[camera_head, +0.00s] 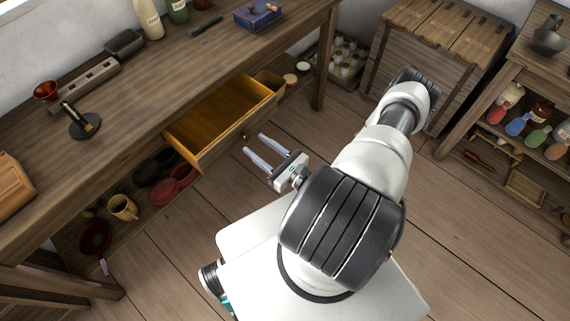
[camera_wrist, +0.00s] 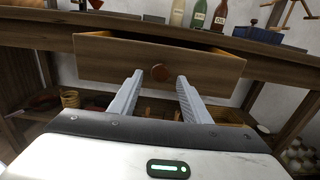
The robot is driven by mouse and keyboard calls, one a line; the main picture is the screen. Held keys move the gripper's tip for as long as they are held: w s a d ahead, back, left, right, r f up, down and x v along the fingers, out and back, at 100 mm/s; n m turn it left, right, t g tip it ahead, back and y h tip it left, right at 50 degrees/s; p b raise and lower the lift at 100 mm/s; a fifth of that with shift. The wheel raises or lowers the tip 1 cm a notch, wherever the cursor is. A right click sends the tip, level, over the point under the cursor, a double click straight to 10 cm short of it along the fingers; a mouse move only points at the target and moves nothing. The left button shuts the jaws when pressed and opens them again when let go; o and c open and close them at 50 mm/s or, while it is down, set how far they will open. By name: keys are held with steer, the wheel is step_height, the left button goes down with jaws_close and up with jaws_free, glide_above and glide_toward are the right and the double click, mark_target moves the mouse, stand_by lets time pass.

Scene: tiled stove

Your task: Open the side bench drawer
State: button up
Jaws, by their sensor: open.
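The bench drawer (camera_head: 222,118) is pulled part way out from under the wooden bench top, and its empty inside shows in the head view. In the wrist view its front panel (camera_wrist: 115,62) faces me, with a round brown knob (camera_wrist: 160,73) in the middle. My gripper (camera_head: 255,144) is open and empty, just in front of the drawer. In the wrist view my gripper's fingers (camera_wrist: 158,78) stand apart on either side of the knob's line, below it in the picture. I cannot tell exactly how far the fingertips are from the knob.
The bench top (camera_head: 150,95) carries bottles, a blue box (camera_head: 258,15) and tools. A lower shelf holds a mug (camera_head: 124,208) and red pans (camera_head: 172,186). A wooden chest (camera_head: 425,60) stands at the back right. The plank floor (camera_head: 450,230) is clear on the right.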

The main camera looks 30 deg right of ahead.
steer(key=v, duration=1.3)
steer(key=shift+s, duration=0.3)
steer(key=shift+d+r, duration=0.1)
steer(key=shift+r, duration=0.05)
